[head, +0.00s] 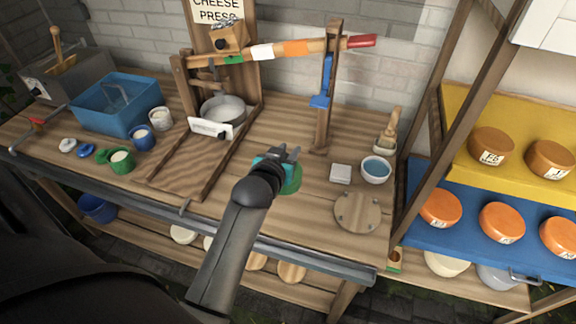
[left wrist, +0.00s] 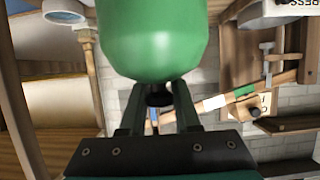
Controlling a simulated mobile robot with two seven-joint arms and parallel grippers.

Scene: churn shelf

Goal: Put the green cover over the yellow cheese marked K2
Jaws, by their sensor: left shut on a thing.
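My left gripper (head: 278,156) is over the right half of the wooden bench in the head view. It is shut on the dark knob of the green cover (head: 292,179), which hangs partly hidden behind the gripper. In the left wrist view the green cover (left wrist: 152,42) fills the top middle, with its knob between the fingers (left wrist: 158,100). Round cheeses with white labels stand at the right: two brownish-yellow ones (head: 491,146) on the yellow shelf and orange ones (head: 502,222) on the blue shelf. The labels are too small to read surely, so I cannot tell which is K2. My right gripper is not in view.
A wooden post (head: 432,130) stands between bench and shelves. A round wooden board (head: 361,211), a blue-filled bowl (head: 376,170) and a white block (head: 341,174) lie right of the gripper. The cheese press lever (head: 297,48) crosses behind. A blue tub (head: 117,104) stands left.

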